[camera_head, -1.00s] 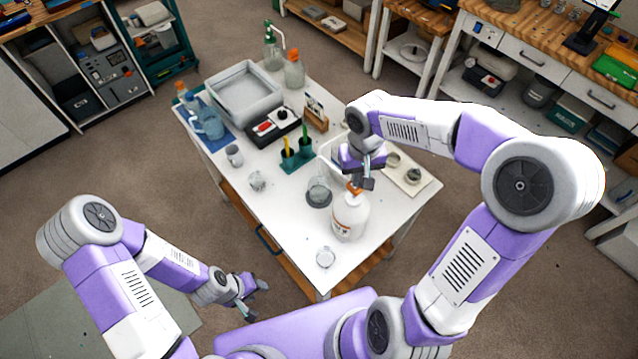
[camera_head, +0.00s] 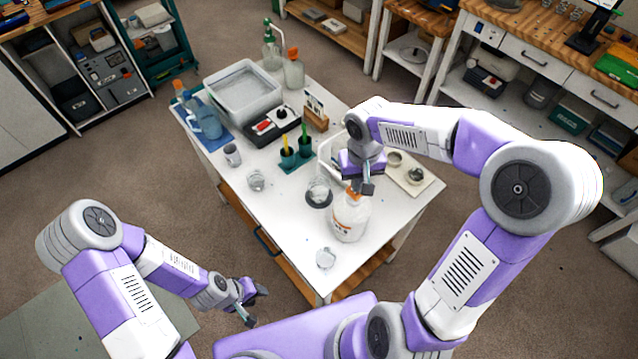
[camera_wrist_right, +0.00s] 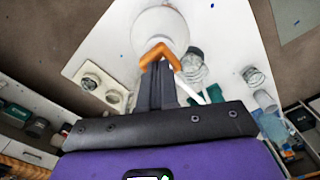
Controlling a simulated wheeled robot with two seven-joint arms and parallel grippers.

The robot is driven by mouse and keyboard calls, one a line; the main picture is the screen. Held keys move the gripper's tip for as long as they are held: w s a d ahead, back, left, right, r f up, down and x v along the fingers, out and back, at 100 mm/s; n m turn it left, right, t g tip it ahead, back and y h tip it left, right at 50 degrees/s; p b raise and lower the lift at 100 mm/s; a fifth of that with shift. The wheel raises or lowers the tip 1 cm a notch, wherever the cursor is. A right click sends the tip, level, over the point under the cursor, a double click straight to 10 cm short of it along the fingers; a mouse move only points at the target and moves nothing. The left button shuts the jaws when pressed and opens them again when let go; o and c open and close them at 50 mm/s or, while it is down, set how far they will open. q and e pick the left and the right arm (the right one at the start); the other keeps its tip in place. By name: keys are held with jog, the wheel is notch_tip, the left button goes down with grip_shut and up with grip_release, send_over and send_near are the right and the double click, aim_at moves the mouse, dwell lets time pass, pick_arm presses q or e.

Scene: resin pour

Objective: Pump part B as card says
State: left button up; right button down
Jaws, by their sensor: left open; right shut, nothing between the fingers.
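The white pump bottle (camera_head: 350,220) with an orange pump head stands upright near the table's right front edge. My right gripper (camera_head: 367,187) is shut and empty, pointing down at the pump top. In the right wrist view its fingertips (camera_wrist_right: 157,78) are right by the orange pump head (camera_wrist_right: 158,53); I cannot tell if they touch. A clear cup (camera_head: 319,187) stands on a dark round pad beside the bottle. A thin white streak shows near this cup in the wrist view. A small card (camera_head: 314,101) stands in a wooden holder; its text is unreadable. My left gripper (camera_head: 254,300) is open, off the table.

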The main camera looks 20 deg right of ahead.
jog(key=shift+r+p, duration=1.6)
jog(key=shift+r, duration=0.35)
jog(key=shift+f, duration=0.2)
jog(key=shift+f+b, duration=1.7)
jog(key=shift+f, duration=0.1)
jog(key=shift+r+p, duration=1.5)
jog(key=shift+r, duration=0.45)
jog(key=shift+f, duration=0.1)
